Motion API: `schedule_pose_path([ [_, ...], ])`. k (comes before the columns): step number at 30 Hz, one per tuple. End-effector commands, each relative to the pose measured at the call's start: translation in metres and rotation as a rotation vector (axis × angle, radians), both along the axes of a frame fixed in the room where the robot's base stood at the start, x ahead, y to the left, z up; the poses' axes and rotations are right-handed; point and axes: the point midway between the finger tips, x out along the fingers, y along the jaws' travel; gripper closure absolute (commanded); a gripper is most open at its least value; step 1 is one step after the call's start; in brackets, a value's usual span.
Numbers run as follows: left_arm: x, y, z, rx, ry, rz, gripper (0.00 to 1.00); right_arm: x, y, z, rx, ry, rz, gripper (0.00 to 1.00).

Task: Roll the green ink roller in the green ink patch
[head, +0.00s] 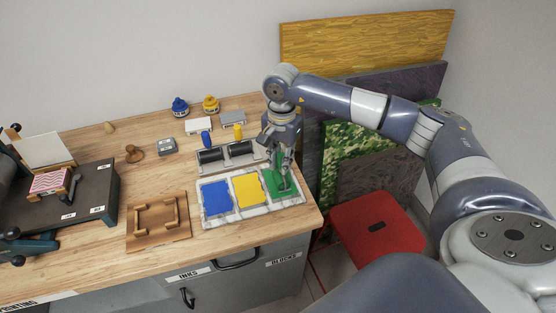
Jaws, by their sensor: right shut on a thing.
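The green ink patch (293,191) is the rightmost of three patches on a pale ink tray (238,215) near the table's right front corner. My right gripper (284,180) points down over the green patch. It is shut on the green ink roller, which is mostly hidden by the fingers. I cannot tell whether the roller touches the ink. The yellow patch (248,191) and the blue patch (216,198) lie to its left. My left gripper does not show.
Black rollers with a blue handle (206,138) and a yellow handle (238,131) rest on a rack behind the tray. A wooden frame (158,222) lies to the left. A red stool (376,228) stands right of the table. Ink bottles (180,107) stand at the back.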

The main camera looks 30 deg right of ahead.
Motion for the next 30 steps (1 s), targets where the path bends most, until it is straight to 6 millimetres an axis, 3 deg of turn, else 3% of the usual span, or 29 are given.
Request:
schedule_pose_path([
  [12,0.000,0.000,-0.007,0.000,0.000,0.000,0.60,-0.004,-0.019,-0.001,0.000,-0.002,0.000,1.00],
  [30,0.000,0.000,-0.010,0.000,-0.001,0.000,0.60,0.001,0.003,-0.001,0.000,-0.001,-0.001,1.00],
])
